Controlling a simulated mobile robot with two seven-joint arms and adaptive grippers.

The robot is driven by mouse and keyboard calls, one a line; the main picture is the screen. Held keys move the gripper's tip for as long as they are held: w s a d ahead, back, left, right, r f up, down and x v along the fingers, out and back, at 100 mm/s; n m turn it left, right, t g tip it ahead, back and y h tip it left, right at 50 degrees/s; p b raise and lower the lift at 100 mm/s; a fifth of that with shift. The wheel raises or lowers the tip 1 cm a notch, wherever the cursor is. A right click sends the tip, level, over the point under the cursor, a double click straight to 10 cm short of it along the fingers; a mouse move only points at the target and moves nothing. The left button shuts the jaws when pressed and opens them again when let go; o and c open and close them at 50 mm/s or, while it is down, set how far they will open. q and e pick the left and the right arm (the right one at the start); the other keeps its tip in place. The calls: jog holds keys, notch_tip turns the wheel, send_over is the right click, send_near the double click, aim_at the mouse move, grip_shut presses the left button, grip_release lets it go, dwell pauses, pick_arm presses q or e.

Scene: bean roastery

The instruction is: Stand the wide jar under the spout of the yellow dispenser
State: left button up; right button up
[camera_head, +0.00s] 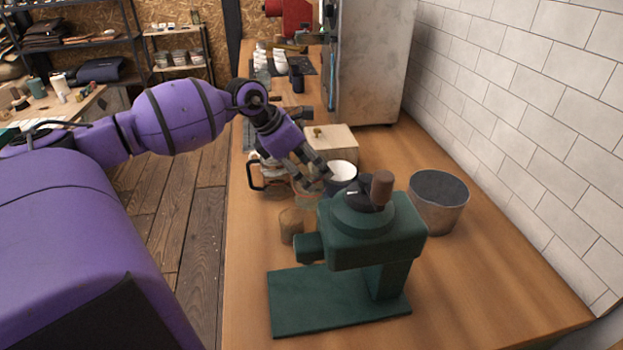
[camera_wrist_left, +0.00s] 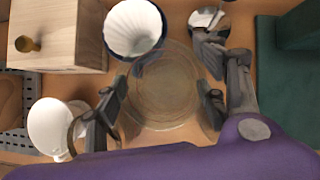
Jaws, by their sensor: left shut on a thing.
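My left gripper (camera_head: 312,178) reaches down over the counter behind the green grinder. In the left wrist view the gripper (camera_wrist_left: 163,100) is shut on a wide, round, clear glass jar (camera_wrist_left: 165,75), with one finger on each side. The jar is seen from above and looks empty. In the head view the jar (camera_head: 306,193) is faint, partly hidden by the fingers and the grinder. I cannot tell whether it touches the counter. No yellow dispenser or spout shows in either view. My right gripper is out of view.
A metal bin (camera_head: 438,202) stands right, near the tiled wall.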

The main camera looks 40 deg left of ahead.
pick_arm(q)
jog(key=shift+w+f, duration=0.2)
jog(key=shift+f, duration=0.15)
jog(key=shift+f+p, duration=0.3)
jog(key=shift+f, duration=1.05)
jog(key=shift+f, duration=0.1)
jog(key=o, duration=1.6)
jog(key=shift+o, duration=0.2)
